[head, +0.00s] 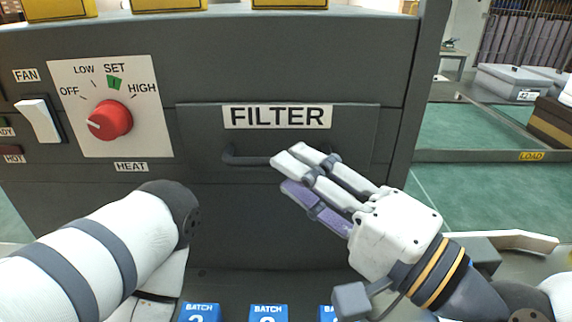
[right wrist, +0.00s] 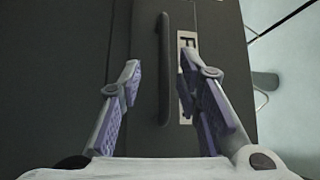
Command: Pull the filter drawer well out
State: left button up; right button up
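The filter drawer (head: 200,130) is a dark grey front with a white FILTER label (head: 277,116), and it looks flush with the machine. Its dark bar handle (head: 240,157) runs across below the label; its right part is hidden behind my right fingers. My right gripper (head: 298,170) is in front of the handle's right part. In the right wrist view its fingers (right wrist: 158,82) are apart, with the handle (right wrist: 164,60) showing between them, nearer the right finger. I cannot tell whether the fingertips reach around the bar. My left arm is at lower left; its gripper is not visible.
A red heat knob (head: 110,120) and a white fan switch (head: 39,120) are left of the drawer. Blue BATCH blocks (head: 268,313) stand at the bottom edge. Yellow objects (head: 168,5) sit on top of the machine.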

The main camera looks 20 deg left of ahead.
aim_at(280, 112)
jog(key=x, duration=0.3)
jog(key=shift+w+a+r, duration=0.1)
jog(key=shift+a+r, duration=0.2)
pick_arm(q)
jog(key=shift+w+r, duration=0.35)
jog(key=shift+w, duration=0.1)
pick_arm(e)
jog(key=shift+c, duration=0.4)
grip_shut()
jog(key=shift+d+f, duration=0.1)
